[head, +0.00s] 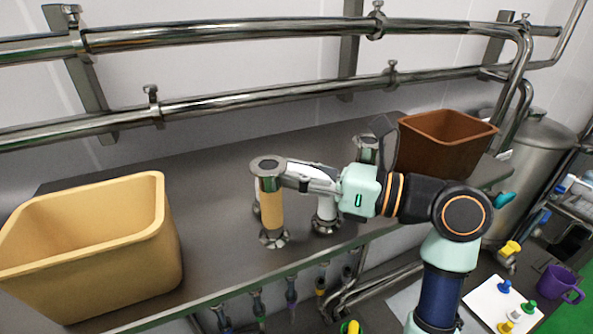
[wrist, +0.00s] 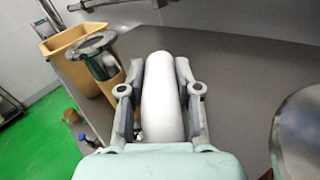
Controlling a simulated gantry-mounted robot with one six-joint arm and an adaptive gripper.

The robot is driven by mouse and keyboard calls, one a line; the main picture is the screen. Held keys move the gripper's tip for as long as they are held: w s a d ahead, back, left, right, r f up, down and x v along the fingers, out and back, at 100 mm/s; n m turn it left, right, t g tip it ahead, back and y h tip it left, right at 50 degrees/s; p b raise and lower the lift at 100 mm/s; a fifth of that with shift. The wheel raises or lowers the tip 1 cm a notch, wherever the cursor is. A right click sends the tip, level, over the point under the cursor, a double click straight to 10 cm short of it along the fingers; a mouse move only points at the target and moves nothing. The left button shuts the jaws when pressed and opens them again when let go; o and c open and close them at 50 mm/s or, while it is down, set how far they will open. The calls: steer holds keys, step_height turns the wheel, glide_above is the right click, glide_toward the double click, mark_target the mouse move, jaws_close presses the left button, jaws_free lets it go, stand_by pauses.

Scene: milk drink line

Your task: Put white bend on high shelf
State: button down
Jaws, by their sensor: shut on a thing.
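The white bend (head: 327,211) is over the dark grey shelf (head: 225,195), with a metal flange at its lower end. From the head view I cannot tell whether that flange touches the shelf. My gripper (head: 303,178) reaches in from the right and is shut on the bend, partly hiding its upper part. In the wrist view the white bend (wrist: 162,98) lies between the two grey fingers of my gripper (wrist: 160,75); its far end is hidden.
An orange pipe piece (head: 271,210) with metal flanges stands close left of the bend. A yellow bin (head: 90,245) is at the shelf's left, a brown bin (head: 445,145) at its right. Steel rails (head: 230,105) run behind. The shelf between yellow bin and orange piece is clear.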

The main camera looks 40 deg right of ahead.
steer(key=shift+f, duration=0.1)
steer(key=c, duration=1.1)
jaws_free()
steer(key=b+v, duration=0.1)
steer(key=v, duration=1.1)
steer(key=shift+b, duration=0.4)
